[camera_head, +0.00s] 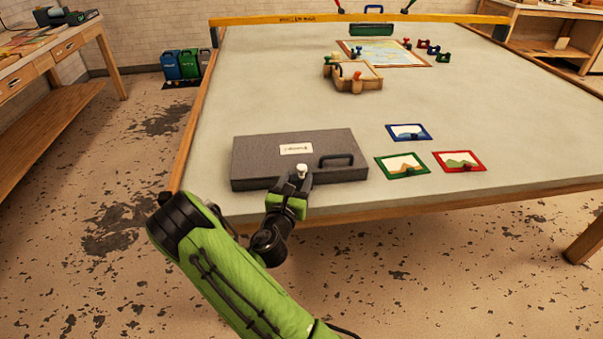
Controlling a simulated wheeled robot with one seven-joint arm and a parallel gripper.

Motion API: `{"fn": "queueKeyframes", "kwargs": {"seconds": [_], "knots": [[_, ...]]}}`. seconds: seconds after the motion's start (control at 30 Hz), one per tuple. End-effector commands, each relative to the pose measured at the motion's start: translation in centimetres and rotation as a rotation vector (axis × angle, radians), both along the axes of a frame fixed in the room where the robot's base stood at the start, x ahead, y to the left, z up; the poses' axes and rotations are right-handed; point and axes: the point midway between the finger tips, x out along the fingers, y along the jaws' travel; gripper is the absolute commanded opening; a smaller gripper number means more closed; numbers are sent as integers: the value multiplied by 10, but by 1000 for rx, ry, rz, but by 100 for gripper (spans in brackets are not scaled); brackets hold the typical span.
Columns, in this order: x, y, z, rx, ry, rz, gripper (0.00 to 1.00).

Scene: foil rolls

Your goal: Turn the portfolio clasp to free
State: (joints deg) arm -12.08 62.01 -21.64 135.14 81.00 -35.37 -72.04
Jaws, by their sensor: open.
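The portfolio (262,155) is a flat dark grey case lying at the near left edge of the table. It has a white label (296,149) and a dark handle (337,160) on its top. A small pale knob, which looks like the clasp (302,168), shows at its near side, right of the middle. My gripper (299,178) is open at this near side, right by the knob. The fingers are small and partly hidden by my green wrist, so I cannot tell whether they touch the knob.
Small framed pictures in blue (409,132), green (402,166) and red (459,161) lie right of the portfolio. A wooden tray-like block (352,82) and a framed map (385,53) are farther back. The table (290,90) is bare between them.

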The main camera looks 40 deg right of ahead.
Motion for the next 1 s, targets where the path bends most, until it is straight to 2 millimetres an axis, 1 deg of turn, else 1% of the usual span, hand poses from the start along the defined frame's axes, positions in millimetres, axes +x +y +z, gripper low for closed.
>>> {"fn": "queueKeyframes", "kwargs": {"seconds": [0.03, 0.1, 0.2, 0.33, 0.57, 0.67, 0.9, 0.93, 1.0], "knots": [[6, -12, 3, 1, -9, -5, 53], [15, -25, 3, 0, -8, -3, 53], [24, -38, 2, 2, -5, -2, 53], [30, -47, 2, 1, -2, 0, 53], [31, -48, 1, 0, 1, 1, 53], [31, -48, 1, 0, 1, 1, 41], [31, -47, 1, 0, 1, 1, 4], [31, -47, 1, 0, 1, 1, 1], [31, -47, 1, 0, 1, 0, 1]]}}
